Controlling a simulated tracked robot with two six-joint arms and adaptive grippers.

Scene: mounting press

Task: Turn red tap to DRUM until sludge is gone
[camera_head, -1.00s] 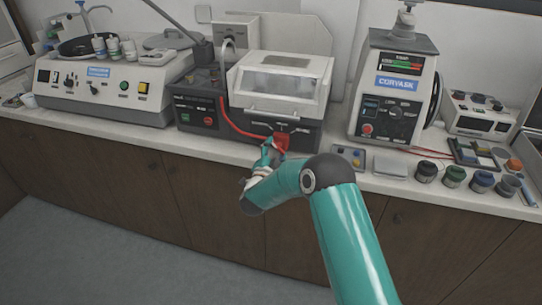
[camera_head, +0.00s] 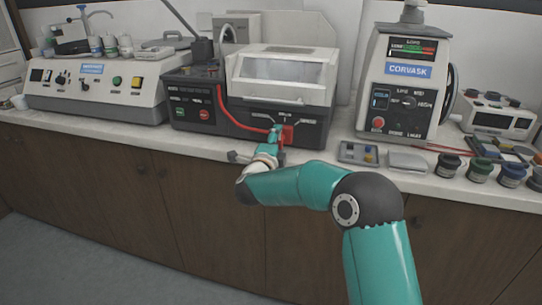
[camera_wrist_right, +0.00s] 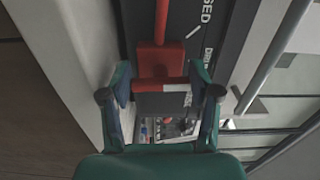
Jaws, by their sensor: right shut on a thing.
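The red tap (camera_head: 288,133) is at the lower front of the cutting machine (camera_head: 275,79), which has a clear-windowed hood. In the right wrist view, the red tap (camera_wrist_right: 158,62) sits between my two fingers, with a red hose (camera_wrist_right: 162,20) running up from it. My right gripper (camera_head: 275,134) is shut on the tap; in the wrist view the gripper (camera_wrist_right: 160,88) has a finger on each side. Beside the tap, lettering ends in "SED", with a white line and a partly hidden word starting "DR". No sludge can be made out. My left gripper is not in view.
A control box (camera_head: 193,104) with a red and a green button stands left of the hood. The CORVASK machine (camera_head: 398,87) is to the right. A small grey tray (camera_head: 347,153) and several jars line the bench. The bench's front edge runs close under my wrist.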

